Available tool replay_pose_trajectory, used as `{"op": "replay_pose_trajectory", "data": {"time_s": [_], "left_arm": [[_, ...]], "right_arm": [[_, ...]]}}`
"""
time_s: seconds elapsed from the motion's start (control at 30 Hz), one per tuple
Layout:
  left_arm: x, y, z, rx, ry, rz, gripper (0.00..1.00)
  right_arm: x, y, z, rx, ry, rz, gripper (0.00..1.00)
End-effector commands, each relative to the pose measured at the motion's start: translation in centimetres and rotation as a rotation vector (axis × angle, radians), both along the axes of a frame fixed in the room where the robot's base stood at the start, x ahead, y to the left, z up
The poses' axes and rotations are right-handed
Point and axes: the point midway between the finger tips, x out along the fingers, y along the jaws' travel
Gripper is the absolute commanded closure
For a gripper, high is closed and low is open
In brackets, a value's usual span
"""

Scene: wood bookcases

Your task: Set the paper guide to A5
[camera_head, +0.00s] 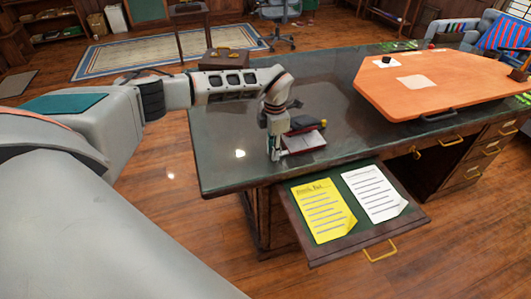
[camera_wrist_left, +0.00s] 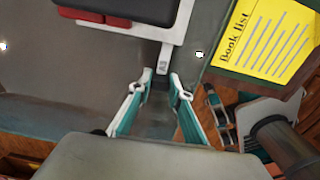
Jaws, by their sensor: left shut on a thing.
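A hole punch (camera_head: 308,139) with a dark top, red parts and a pale base lies on the dark desk top near its front edge. In the left wrist view its pale base (camera_wrist_left: 120,32) and red parts (camera_wrist_left: 100,18) show at the top. A narrow pale paper guide (camera_wrist_left: 164,55) sticks out from the base, with a small mark that looks like A5 near its end. My left gripper (camera_head: 277,155) is at the punch's near left side. In the wrist view its fingertips (camera_wrist_left: 161,77) are closed around the end of the guide.
An open drawer (camera_head: 290,215) below the desk edge holds a yellow book list (camera_head: 323,209) and a white sheet (camera_head: 374,193). An orange board (camera_head: 440,88) lies on the right of the desk (camera_head: 235,120). The desk's left part is mostly clear.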

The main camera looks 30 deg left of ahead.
Motion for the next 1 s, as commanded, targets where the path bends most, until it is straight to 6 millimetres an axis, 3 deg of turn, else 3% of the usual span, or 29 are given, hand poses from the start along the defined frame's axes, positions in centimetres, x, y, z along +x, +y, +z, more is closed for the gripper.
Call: {"op": "replay_pose_trajectory", "data": {"time_s": [0.13, 0.4, 0.43, 0.5, 0.87, 1.0], "left_arm": [[1.1, -0.8, 0.0, 0.001, -0.002, -0.001, 1.0], [1.3, -1.0, 0.1, 0.0, -0.005, -0.004, 1.0], [1.3, -1.0, 0.1, 0.001, -0.006, -0.004, 0.79], [1.3, -1.0, 0.1, 0.0, -0.005, -0.003, 0.64], [1.2, -0.9, 0.2, 0.001, -0.002, -0.001, 0.64], [1.2, -0.8, 1.5, 0.001, -0.005, -0.001, 0.64]], "right_arm": [[-0.1, 0.0, -0.4, -0.001, 0.002, 0.0, 0.6], [-0.1, 0.0, -0.4, -0.001, 0.003, 0.0, 0.6], [-0.1, 0.0, -0.4, -0.001, 0.003, 0.0, 0.6], [-0.1, 0.0, -0.4, -0.001, 0.003, 0.0, 0.6], [-0.1, -0.2, -0.5, -0.004, 0.004, 0.0, 0.6], [-0.1, -0.1, -0.4, -0.003, 0.003, 0.001, 0.6]]}}
